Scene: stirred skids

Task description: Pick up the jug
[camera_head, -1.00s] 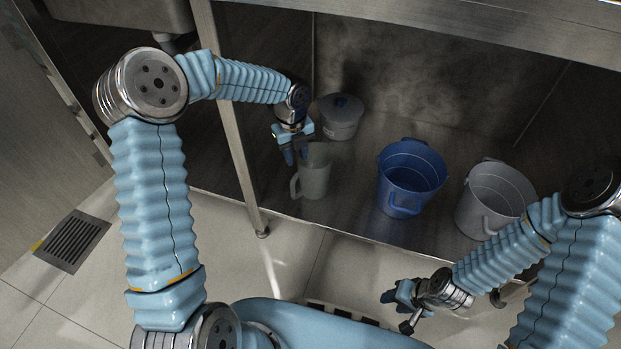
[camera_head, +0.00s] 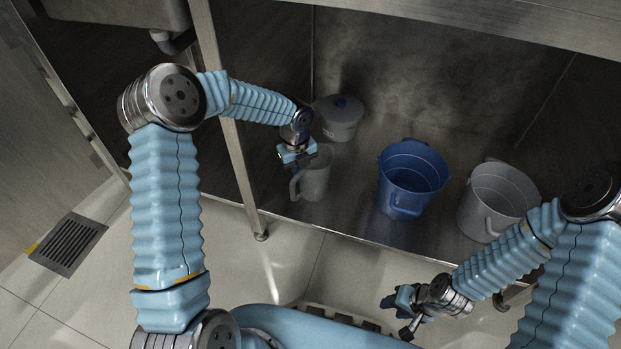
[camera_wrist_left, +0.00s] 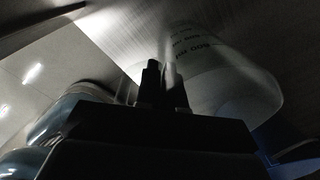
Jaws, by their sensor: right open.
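The jug (camera_head: 314,180) is pale and translucent, with its handle on the left. It stands upright on the shelf floor near the front left. My left gripper (camera_head: 297,160) is at the jug's upper rim, and its fingertips are mostly hidden in the head view. In the left wrist view, the jug (camera_wrist_left: 225,75) shows printed volume marks. My two left fingers (camera_wrist_left: 163,82) stand close together there at the jug's wall, one dark and one seen faintly through the wall. Whether they press on it cannot be told. My right gripper (camera_head: 393,303) is open, low in front of the shelf, away from the jug.
A blue bucket (camera_head: 410,180) and a grey bucket (camera_head: 497,200) stand right of the jug. A metal post (camera_head: 238,150) rises left of the jug. A floor drain (camera_head: 68,243) lies at far left.

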